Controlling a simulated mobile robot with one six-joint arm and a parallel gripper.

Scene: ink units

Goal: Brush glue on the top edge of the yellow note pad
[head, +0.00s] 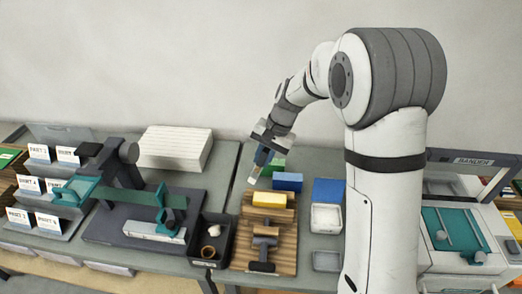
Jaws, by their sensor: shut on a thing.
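The yellow note pad (269,200) lies on a slatted wooden board (286,245), toward its back part. My gripper (266,146) is shut on a brush (258,168), which has a blue handle and a pale lower end. The brush slants down to the left, behind and above the yellow pad, and appears apart from it. A blue block or pad (288,182) and a green one (274,166) sit behind the yellow pad. The fingertips are small here and partly hidden by the wrist.
A dark clamp-like tool (264,246) lies on the board in front of the pad. A white tub (326,217) with a blue lid (328,191) stands at right. A dark bin (211,238) and a teal-armed machine (130,205) stand at left. A white paper stack (175,148) is behind.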

